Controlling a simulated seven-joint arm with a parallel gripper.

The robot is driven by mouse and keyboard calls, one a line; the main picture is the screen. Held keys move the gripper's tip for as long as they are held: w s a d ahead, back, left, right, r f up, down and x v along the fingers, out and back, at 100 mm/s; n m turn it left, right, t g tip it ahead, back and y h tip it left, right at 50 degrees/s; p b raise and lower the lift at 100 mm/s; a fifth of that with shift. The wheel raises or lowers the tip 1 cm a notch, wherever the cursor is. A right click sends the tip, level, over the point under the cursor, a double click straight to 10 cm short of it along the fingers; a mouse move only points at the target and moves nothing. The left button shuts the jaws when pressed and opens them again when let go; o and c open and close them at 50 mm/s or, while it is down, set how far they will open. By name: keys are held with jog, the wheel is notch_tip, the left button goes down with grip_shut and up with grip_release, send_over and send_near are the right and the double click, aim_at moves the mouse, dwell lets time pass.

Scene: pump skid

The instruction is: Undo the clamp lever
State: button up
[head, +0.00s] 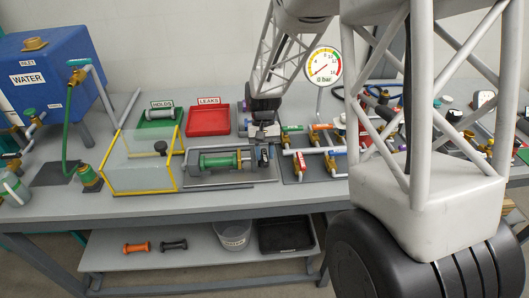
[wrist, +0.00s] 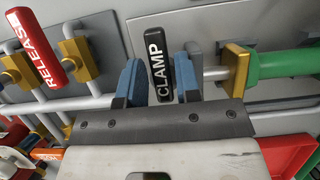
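The clamp lever (wrist: 160,65) is a black handle marked CLAMP in the wrist view. It appears between the two blue fingers of my gripper (wrist: 158,88), with a narrow gap on each side. My gripper is open; how deep the lever sits between the fingers is unclear. In the head view my gripper (head: 264,118) points down just above the right end of the test fixture, and the lever is small and hard to make out there. A green cylindrical part (head: 220,160) lies in the fixture and also shows at right in the wrist view (wrist: 285,63).
A red lever marked RELEASE (wrist: 38,48) stands left of the clamp lever in the wrist view, beside brass valves and pipes. A yellow-framed clear guard (head: 139,190) stands left of the fixture. The HOLDS tray (head: 145,127) and LEAKS tray (head: 207,133) lie behind.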

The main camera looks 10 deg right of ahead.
grip_shut()
jog(key=shift+n, duration=0.3)
jog(key=n+h, duration=0.1)
jog(key=n, duration=0.2)
jog(key=d+n+h, duration=0.1)
jog(key=n, duration=0.2)
jog(key=shift+w+t, duration=0.2)
jog(key=shift+t, duration=0.2)
jog(key=n, duration=0.2)
jog(key=n+t+h, duration=0.1)
jog(key=n, duration=0.2)
jog(key=shift+w+d+r+n+h, duration=0.1)
jog(key=shift+w+d+n+h, duration=0.2)
jog(key=shift+w+d+h, duration=0.1)
jog(key=n+t, duration=0.1)
jog(key=n, duration=0.3)
jog(key=w+n+t, duration=0.1)
jog(key=shift+d+n+t+h, duration=0.1)
jog(key=shift+n+t+h, duration=0.2)
jog(key=shift+n, duration=0.1)
